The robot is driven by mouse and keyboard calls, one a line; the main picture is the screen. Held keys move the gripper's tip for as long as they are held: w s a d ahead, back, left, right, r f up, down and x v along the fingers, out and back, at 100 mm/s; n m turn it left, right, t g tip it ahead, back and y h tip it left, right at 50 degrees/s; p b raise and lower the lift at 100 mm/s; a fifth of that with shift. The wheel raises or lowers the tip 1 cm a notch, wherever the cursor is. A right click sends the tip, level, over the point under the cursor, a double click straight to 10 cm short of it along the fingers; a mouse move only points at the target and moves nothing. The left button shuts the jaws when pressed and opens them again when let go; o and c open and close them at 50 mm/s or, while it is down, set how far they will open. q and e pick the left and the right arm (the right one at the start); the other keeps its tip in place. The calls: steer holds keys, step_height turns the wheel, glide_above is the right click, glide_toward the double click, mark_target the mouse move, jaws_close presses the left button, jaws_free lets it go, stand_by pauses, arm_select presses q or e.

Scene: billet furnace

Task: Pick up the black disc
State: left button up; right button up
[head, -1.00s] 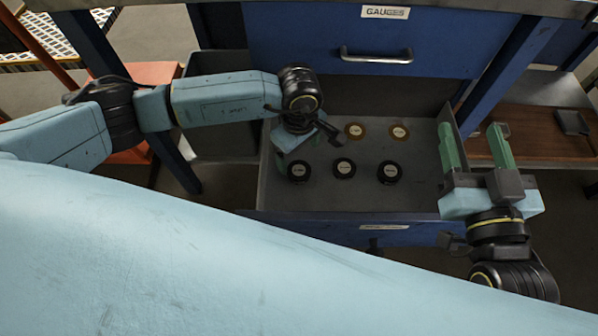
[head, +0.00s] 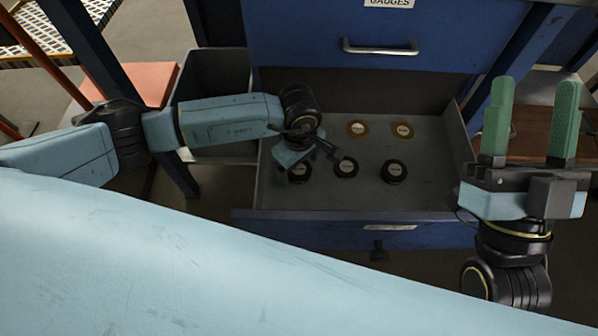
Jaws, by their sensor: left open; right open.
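The open grey drawer (head: 350,198) holds three black discs in its front row: a left one (head: 299,173), a middle one (head: 346,168) and a right one (head: 394,172). Each has a pale label on top. My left gripper (head: 292,172) points down into the drawer at the left disc and partly covers it. Its fingers are mostly hidden behind its own wrist, and contact with the disc cannot be told. My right gripper (head: 531,120) is open and empty, green fingers pointing up and away, at the right side of the drawer.
Two brass-coloured discs (head: 358,129) (head: 402,131) lie farther back in the drawer. A closed blue drawer with a handle (head: 380,48) and a "GAUGES" label is above. A grey bin (head: 213,80) stands at left; a brown board (head: 535,130) lies behind my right gripper.

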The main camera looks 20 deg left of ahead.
arm_select(q)
steer(key=shift+f, duration=0.25)
steer(key=c, duration=1.4)
steer(key=shift+r, duration=0.2)
